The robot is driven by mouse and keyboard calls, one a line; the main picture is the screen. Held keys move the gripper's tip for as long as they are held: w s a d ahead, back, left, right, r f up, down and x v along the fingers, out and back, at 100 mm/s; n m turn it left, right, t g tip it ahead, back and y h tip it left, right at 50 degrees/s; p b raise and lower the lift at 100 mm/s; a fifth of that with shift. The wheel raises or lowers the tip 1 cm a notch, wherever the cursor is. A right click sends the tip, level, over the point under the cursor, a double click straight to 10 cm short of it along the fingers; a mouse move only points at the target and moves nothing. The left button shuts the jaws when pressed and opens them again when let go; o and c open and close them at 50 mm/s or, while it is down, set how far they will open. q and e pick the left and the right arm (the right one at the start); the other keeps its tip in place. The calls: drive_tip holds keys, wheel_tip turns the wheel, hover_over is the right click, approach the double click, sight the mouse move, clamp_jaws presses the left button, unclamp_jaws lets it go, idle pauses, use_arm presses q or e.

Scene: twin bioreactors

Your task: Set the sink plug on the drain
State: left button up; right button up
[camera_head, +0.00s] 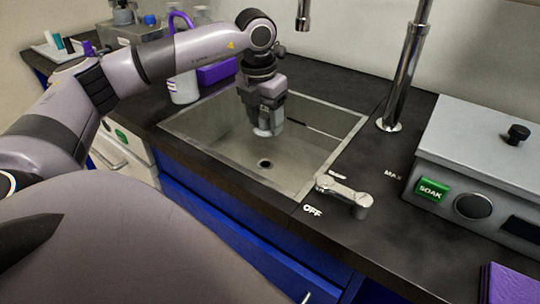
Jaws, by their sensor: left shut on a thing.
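My left gripper (266,130) points down into the metal sink (215,145), above its floor and behind the drain in the picture. The drain (264,163) is a dark round hole in the sink floor, uncovered and in plain view. My right gripper is not in view.
A tap pipe (405,75) rises right of the sink. A lever marked OFF (345,192) lies at the sink's front right. A grey box with a green SOAK button (432,190) stands at right.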

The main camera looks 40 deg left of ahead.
use_arm(q)
hover_over(266, 163)
drive_tip(key=f, duration=0.3)
drive_tip(key=f+b, duration=0.1)
drive_tip(key=f, duration=0.1)
drive_tip(key=shift+s+f, duration=0.25)
drive_tip(key=shift+f, duration=2.3)
drive_tip(key=shift+d, duration=0.1)
drive_tip(key=shift+f+b, duration=0.1)
drive_tip(key=shift+b, duration=0.2)
drive_tip(key=o, duration=1.1)
drive_tip(key=shift+r, duration=0.25)
drive_tip(key=r, duration=0.4)
drive_tip(key=s+r+p, duration=0.1)
drive_tip(key=r, duration=0.2)
drive_tip(key=r+p, duration=0.1)
drive_tip(key=r, duration=0.3)
drive_tip(key=shift+s+r, duration=0.2)
drive_tip(key=shift+r, duration=0.15)
